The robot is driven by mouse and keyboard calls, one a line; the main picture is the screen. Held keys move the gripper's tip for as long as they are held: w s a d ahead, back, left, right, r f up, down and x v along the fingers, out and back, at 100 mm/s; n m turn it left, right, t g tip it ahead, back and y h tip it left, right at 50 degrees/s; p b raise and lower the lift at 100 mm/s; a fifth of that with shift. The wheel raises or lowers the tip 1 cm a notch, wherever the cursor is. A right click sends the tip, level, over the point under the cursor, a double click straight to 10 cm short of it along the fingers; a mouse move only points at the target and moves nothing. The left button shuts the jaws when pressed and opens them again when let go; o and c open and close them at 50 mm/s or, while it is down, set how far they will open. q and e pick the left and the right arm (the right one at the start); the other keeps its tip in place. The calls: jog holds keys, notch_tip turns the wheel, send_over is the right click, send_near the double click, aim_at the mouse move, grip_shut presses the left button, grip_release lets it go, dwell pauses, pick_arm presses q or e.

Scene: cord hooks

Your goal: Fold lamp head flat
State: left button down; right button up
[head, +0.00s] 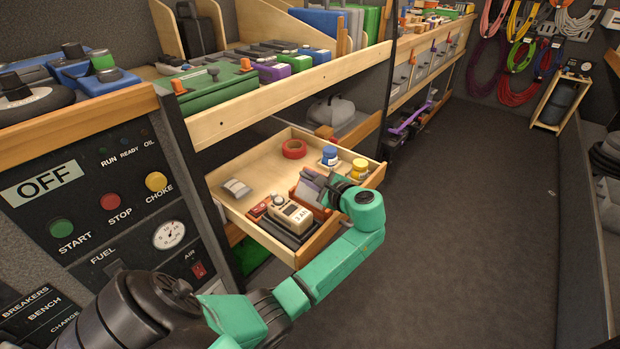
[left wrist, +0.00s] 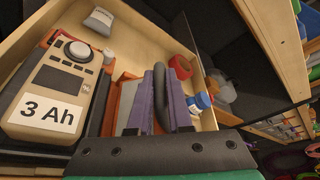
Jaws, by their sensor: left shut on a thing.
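My left gripper (head: 316,187) reaches into the open wooden drawer (head: 262,160) near its front right corner. In the left wrist view its two purple-grey fingers (left wrist: 161,100) are shut on a dark grey rounded bar (left wrist: 159,88) between them. Whether this bar is the lamp head I cannot tell; my gripper hides much of it. An orange-red part (left wrist: 128,98) lies beside the fingers. A tan device (head: 291,213) with a knob and a "3 Ah" label sits to the left of the gripper; it also shows in the left wrist view (left wrist: 62,80). My right gripper is not visible.
The drawer also holds a red tape roll (head: 294,149), a blue jar (head: 329,157), a yellow jar (head: 359,169) and a small grey item (head: 236,188). A shelf (head: 290,92) overhangs the drawer's back.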

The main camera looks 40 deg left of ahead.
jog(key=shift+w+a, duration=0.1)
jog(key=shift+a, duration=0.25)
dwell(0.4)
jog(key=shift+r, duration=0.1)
